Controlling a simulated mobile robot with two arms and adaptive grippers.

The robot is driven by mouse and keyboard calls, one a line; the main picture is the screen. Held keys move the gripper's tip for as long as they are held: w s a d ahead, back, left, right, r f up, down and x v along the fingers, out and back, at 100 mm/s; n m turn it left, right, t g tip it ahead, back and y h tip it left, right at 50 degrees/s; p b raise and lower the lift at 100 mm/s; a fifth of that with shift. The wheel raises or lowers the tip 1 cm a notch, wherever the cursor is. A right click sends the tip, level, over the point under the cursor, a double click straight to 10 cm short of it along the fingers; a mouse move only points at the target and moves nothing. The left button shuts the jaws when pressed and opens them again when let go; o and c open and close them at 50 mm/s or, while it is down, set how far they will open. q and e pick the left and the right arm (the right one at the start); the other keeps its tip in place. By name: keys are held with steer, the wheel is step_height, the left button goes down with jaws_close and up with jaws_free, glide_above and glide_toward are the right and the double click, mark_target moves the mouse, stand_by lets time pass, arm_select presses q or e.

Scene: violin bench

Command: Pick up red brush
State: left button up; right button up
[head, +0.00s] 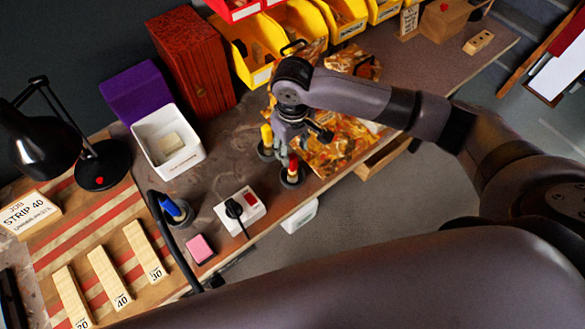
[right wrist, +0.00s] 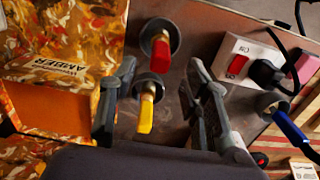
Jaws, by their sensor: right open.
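The red brush (head: 292,165) stands upright in a round dark holder near the bench's front edge. In the right wrist view the red brush (right wrist: 160,55) shows beyond the yellow brush, near the line between my fingertips. The yellow brush (head: 267,137) stands in a similar holder just behind it; in the right wrist view the yellow brush (right wrist: 146,112) appears between my fingers. My right gripper (head: 300,138) is open and empty above and behind the red brush, and its spread fingers also show in the right wrist view (right wrist: 162,70). My left gripper is not in view.
A blue brush (head: 171,208) stands further left. A white switch box (head: 240,212) and a pink block (head: 201,249) lie near the front edge. An amber-patterned box (right wrist: 60,85) is close beside one finger. Yellow bins (head: 303,27) line the back.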

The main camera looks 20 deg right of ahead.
mark_target(293, 156)
steer(key=shift+f, duration=0.55)
step_height(293, 156, down, 4)
steer(key=shift+f+p, duration=0.2)
steer(key=shift+p, duration=0.5)
steer(key=shift+c, duration=0.3)
jaws_close()
